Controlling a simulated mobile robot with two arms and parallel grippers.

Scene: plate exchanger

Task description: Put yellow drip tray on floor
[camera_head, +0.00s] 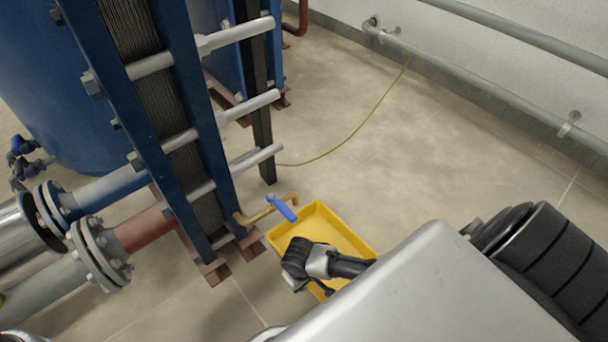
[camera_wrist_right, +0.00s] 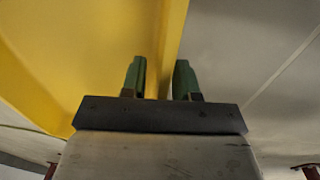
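The yellow drip tray (camera_head: 345,228) is at the foot of the plate exchanger, below the blue-handled valve (camera_head: 282,207). In the right wrist view the tray (camera_wrist_right: 95,45) fills the upper left. My right gripper (camera_wrist_right: 160,80) has its green fingers close together, one on each side of the tray's wall; it looks shut on it. The fingertips are hidden in the head view. I cannot tell whether the tray's underside touches the floor. My left gripper is not in view.
The plate exchanger (camera_head: 212,150) stands on the left with flanged pipes (camera_head: 95,245) and long tie rods. A thin yellow-green line (camera_head: 345,143) runs over the floor. The tiled floor (camera_head: 440,150) behind and right of the tray is clear up to the wall pipes (camera_head: 470,83).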

